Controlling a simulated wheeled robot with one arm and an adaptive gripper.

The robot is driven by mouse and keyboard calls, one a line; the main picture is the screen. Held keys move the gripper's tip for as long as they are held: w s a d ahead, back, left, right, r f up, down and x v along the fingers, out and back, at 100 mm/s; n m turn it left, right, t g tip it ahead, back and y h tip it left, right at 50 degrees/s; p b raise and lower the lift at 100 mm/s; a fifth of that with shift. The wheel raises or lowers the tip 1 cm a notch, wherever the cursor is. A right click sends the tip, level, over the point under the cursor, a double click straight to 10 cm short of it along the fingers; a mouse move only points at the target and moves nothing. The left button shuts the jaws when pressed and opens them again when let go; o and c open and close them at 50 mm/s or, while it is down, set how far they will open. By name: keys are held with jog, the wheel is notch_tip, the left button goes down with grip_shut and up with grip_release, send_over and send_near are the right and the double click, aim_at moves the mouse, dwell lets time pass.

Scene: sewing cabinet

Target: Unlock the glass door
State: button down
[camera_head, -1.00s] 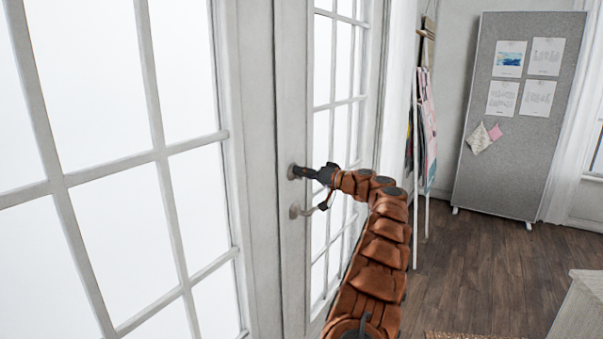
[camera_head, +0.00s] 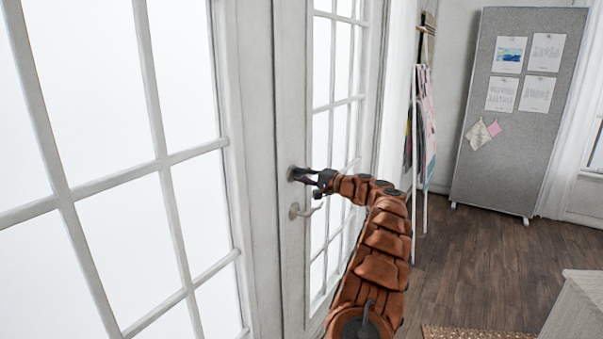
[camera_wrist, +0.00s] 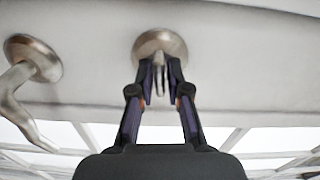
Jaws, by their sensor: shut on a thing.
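The glass door (camera_head: 291,250) has a white frame and panes in a grid. A round metal lock (camera_head: 292,173) sits on its stile, above a curved lever handle (camera_head: 297,211). My gripper (camera_head: 303,175) is at the lock. In the wrist view, my gripper (camera_wrist: 158,82) has its fingertips closed on the small thumb turn (camera_wrist: 159,76) in front of the round lock plate (camera_wrist: 160,46). The lever handle (camera_wrist: 30,85) is to the left there, apart from the fingers. The fingertips partly hide the thumb turn, and its exact angle is hard to tell.
A second paned door or window panel (camera_head: 90,150) fills the left. A rack with hanging papers or cloth (camera_head: 428,120) stands beyond the door. A grey pinboard (camera_head: 480,150) is at the back right. A pale cabinet corner (camera_head: 580,310) is at lower right.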

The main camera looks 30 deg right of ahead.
jog(key=shift+m, duration=0.6)
jog(key=c, duration=1.3)
grip_release()
jog(key=shift+o, duration=0.2)
jog(key=shift+s, duration=0.1)
jog(key=v, duration=1.2)
jog(key=shift+f, duration=0.1)
jog(key=shift+a, duration=0.15)
